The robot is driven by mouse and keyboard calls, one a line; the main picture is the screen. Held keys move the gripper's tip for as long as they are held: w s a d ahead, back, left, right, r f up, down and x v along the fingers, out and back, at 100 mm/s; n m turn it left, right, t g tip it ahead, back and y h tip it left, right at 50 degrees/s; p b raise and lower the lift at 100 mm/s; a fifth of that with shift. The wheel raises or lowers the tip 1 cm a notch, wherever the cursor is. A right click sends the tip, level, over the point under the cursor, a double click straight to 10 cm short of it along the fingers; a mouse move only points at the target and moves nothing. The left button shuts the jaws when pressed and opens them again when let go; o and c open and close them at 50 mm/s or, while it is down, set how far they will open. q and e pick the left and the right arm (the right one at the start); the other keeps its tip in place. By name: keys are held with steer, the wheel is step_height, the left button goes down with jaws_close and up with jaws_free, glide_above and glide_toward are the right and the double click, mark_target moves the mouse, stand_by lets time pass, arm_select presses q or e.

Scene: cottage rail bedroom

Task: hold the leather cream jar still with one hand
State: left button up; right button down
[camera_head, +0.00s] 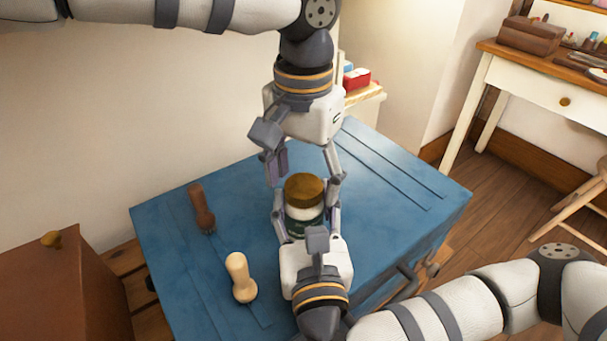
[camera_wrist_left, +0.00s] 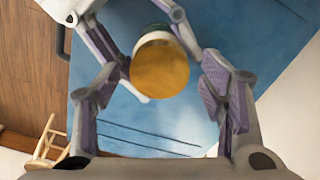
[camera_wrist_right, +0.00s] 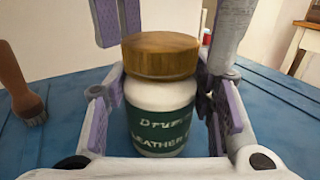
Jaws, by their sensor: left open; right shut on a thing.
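The leather cream jar (camera_head: 305,216) stands upright on the blue table top, with a round wooden lid (camera_head: 304,188), a white body and a green label. In the right wrist view the jar (camera_wrist_right: 160,115) sits between my right gripper's fingers, its label partly readable. My right gripper (camera_head: 307,208) is shut on the jar's body from the near side. My left gripper (camera_head: 304,174) is open above and around the lid, pointing down. In the left wrist view the lid (camera_wrist_left: 159,68) lies between its spread fingers, with a gap visible on the right side.
The table's right side is clear. A brown box (camera_head: 40,285) stands at lower left; a white desk (camera_head: 540,85) stands at upper right.

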arm_select(q)
step_height(320, 180, up, 8)
steer(key=shift+f, duration=0.1)
steer(key=shift+c, duration=0.5)
step_height(320, 180, down, 8)
steer(key=shift+r, duration=0.1)
steer(key=shift+c, duration=0.5)
steer(key=c, duration=0.9)
steer(key=o, duration=1.1)
